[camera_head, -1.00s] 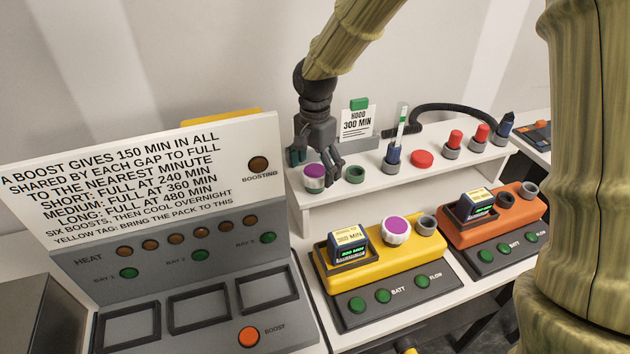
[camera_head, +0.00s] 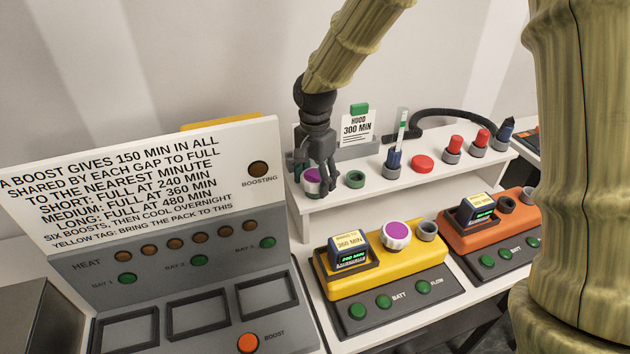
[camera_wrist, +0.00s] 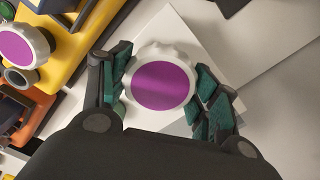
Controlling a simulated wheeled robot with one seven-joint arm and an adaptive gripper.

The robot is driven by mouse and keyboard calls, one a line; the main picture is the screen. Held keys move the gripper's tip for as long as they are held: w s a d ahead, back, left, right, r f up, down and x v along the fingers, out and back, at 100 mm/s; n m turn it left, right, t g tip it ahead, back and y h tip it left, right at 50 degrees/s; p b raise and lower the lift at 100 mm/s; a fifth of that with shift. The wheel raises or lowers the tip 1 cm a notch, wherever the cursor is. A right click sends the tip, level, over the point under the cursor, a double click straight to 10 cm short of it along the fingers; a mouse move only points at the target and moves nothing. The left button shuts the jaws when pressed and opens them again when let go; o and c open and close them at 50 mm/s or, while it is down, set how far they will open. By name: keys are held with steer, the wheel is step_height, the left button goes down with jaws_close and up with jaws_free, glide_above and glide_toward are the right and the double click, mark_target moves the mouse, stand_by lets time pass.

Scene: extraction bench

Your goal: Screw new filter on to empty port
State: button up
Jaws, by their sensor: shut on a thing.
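A filter with a purple top and white ribbed rim (camera_head: 312,176) is at the left end of the white shelf, partly hidden by my fingers. My gripper (camera_head: 318,183) is shut on it; the wrist view shows the green finger pads on either side of the filter (camera_wrist: 160,84). I cannot tell whether it still rests in its holder. The yellow unit (camera_head: 345,291) carries another purple-topped filter (camera_head: 397,234) and, right of it, an open grey port (camera_head: 427,229). The orange unit (camera_head: 482,237) has two open ports, one dark (camera_head: 507,203) and one grey (camera_head: 526,196).
The signed heating station (camera_head: 180,240) stands left.

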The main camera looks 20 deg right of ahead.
steer(key=shift+r+p, duration=2.15)
steer(key=shift+r, duration=0.5)
